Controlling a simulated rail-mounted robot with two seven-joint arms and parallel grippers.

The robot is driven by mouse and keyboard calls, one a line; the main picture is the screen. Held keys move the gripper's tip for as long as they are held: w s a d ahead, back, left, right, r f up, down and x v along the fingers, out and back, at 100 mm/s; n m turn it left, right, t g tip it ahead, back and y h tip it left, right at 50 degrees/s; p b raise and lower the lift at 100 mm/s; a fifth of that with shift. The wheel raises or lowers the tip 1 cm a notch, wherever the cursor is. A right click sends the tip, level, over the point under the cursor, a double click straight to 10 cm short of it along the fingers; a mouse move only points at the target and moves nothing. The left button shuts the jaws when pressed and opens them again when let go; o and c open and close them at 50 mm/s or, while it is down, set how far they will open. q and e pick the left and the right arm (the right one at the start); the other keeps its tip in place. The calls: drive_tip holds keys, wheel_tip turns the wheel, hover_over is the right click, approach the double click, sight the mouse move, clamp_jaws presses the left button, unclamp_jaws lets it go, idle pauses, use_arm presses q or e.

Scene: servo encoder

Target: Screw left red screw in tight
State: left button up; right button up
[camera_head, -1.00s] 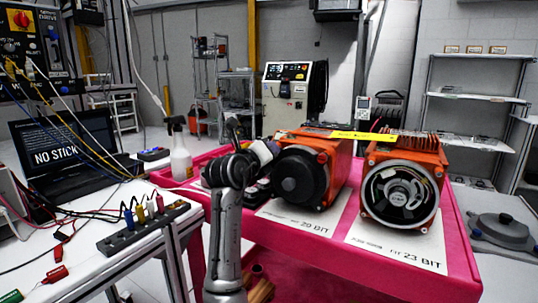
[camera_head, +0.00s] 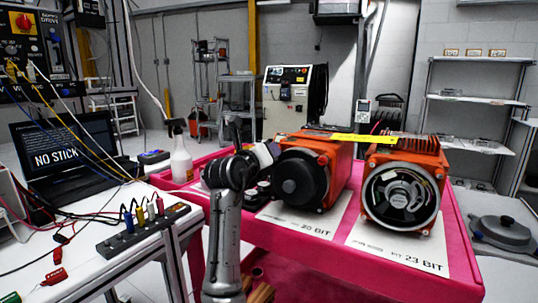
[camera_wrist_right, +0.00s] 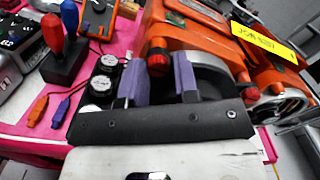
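The left orange motor (camera_head: 333,160) with a round black front stands on the pink cart. In the right wrist view, a red screw (camera_wrist_right: 158,62) sits at a corner of the orange motor housing (camera_wrist_right: 180,38). My right gripper (camera_wrist_right: 159,72) is open; its two purple fingers stand on either side of that screw with a visible gap. I cannot tell whether either finger touches it. A second red screw (camera_wrist_right: 250,95) shows to the right. In the head view my right gripper (camera_head: 268,152) is at the motor's upper left side, partly hidden by its wrist. My left gripper is not in view.
A second orange motor (camera_head: 403,185) with an open front stands to the right on the pink cart (camera_head: 455,260). A yellow label (camera_head: 364,138) bridges the motor tops. A spray bottle (camera_head: 181,158) is behind left. A white bench with cables (camera_head: 100,275) lies left.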

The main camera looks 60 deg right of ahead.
drive_tip(key=shift+o, duration=0.4)
drive_tip(key=shift+a+f, duration=0.1)
drive_tip(key=shift+f, duration=0.05)
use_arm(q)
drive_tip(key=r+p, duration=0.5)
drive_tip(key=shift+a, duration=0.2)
use_arm(e)
drive_tip(key=a, duration=1.4)
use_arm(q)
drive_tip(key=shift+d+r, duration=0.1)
use_arm(e)
drive_tip(key=shift+d, duration=0.1)
